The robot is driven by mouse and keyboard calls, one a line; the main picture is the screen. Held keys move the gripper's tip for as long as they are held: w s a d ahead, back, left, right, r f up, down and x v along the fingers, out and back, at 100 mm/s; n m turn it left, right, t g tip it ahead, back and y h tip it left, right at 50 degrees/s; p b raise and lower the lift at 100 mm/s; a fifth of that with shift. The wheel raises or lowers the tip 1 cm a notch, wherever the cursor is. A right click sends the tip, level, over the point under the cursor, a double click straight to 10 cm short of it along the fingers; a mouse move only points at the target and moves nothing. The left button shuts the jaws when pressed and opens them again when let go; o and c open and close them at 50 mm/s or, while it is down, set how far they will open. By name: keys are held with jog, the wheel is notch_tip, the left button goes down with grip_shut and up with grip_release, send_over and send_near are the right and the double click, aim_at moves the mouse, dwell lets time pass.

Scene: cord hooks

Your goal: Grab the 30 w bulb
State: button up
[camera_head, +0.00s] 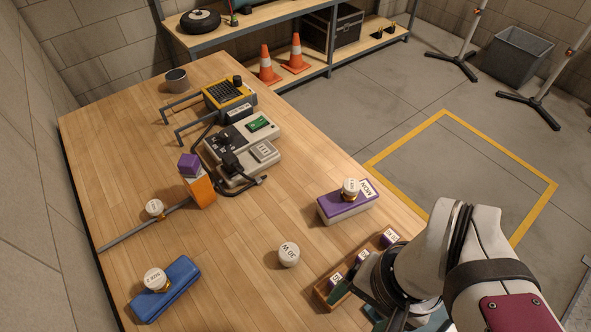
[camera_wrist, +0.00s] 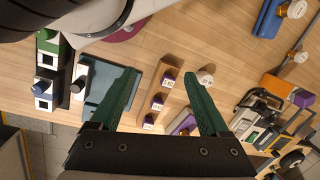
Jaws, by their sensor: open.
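The white round bulb marked 30 W (camera_head: 289,254) stands on the bare wooden table, left of the rack. What appears to be the same bulb (camera_wrist: 205,77) shows in the wrist view just beyond the tip of the right finger. My gripper (camera_wrist: 161,77) is open and empty, with its green fingers spread above the table and the rack between them. In the head view my gripper (camera_head: 355,299) is partly hidden by my arm, over the rack and right of the bulb. Other bulbs sit on the blue block (camera_head: 181,275), the purple block (camera_head: 335,208) and near the metal rod (camera_head: 130,236).
A wooden rack (camera_head: 322,291) with purple labelled pieces stands close to the bulb. Grey devices with a black cable (camera_head: 262,181) and an orange block (camera_head: 202,190) lie farther back. The table is clear left of the bulb.

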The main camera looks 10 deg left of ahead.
jog(key=shift+o, duration=1.1)
jog(key=n+t+h, duration=0.9)
jog(key=n+t, duration=0.2)
jog(key=n, duration=2.4)
send_near(289, 256)
jog(key=shift+t, duration=0.3)
jog(key=x, duration=0.9)
jog(key=f+x, duration=0.1)
jog(key=x, duration=0.4)
jog(key=shift+a+f, duration=0.1)
jog(key=shift+a, duration=0.2)
jog(key=shift+s, duration=0.1)
grip_shut()
